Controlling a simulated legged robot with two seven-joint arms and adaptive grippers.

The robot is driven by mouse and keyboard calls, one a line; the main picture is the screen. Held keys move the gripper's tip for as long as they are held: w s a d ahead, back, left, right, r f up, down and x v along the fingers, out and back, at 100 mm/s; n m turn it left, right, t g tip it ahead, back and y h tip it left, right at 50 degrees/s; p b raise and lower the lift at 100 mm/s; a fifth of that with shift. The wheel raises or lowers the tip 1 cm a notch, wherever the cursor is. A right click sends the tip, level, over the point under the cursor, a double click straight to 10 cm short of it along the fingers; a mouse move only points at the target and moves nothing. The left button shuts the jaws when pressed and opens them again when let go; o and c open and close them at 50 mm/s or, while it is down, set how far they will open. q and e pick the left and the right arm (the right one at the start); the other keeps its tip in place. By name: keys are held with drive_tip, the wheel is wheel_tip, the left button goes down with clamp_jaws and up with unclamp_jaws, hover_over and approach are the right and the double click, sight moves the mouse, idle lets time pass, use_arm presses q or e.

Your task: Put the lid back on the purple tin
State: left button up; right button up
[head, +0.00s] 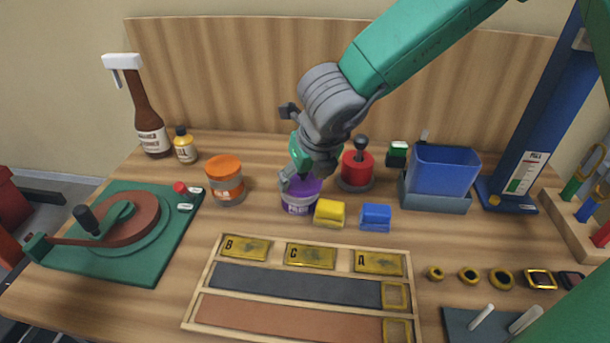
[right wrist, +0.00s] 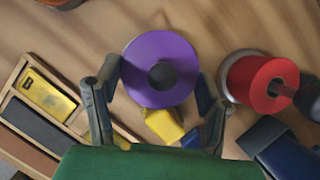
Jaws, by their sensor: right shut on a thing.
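The purple tin (head: 298,206), with a pale label, stands on the wooden table in the middle of the head view, behind the yellow block. My right gripper (head: 300,180) points down at its top and is shut on the purple lid (head: 306,187). In the right wrist view the lid (right wrist: 138,82) is a round purple disc with a dark knob, between the two fingers of the gripper (right wrist: 160,80). The lid is over the tin and hides its rim, so I cannot tell whether it is seated. My left gripper is not in view.
A yellow block (head: 329,212) and a blue block (head: 376,217) lie just in front. A red tin-like object (head: 357,170) stands close right, an orange-lidded jar (head: 226,180) left. A blue bin (head: 442,170) is further right. A compartment tray (head: 214,262) lies in front.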

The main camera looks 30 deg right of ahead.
drive_tip(key=shift+d+f, duration=0.15)
drive_tip(key=shift+d, duration=0.55)
drive_tip(key=shift+a, duration=1.1)
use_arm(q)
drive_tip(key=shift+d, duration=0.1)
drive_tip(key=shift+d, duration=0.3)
use_arm(e)
drive_tip(key=shift+d, duration=0.15)
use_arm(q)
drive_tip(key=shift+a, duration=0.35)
use_arm(e)
drive_tip(key=shift+a, duration=0.4)
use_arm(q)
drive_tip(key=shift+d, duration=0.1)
use_arm(e)
drive_tip(key=shift+d, duration=0.15)
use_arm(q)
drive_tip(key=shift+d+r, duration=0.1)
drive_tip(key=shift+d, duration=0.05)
use_arm(e)
drive_tip(key=shift+d, duration=0.4)
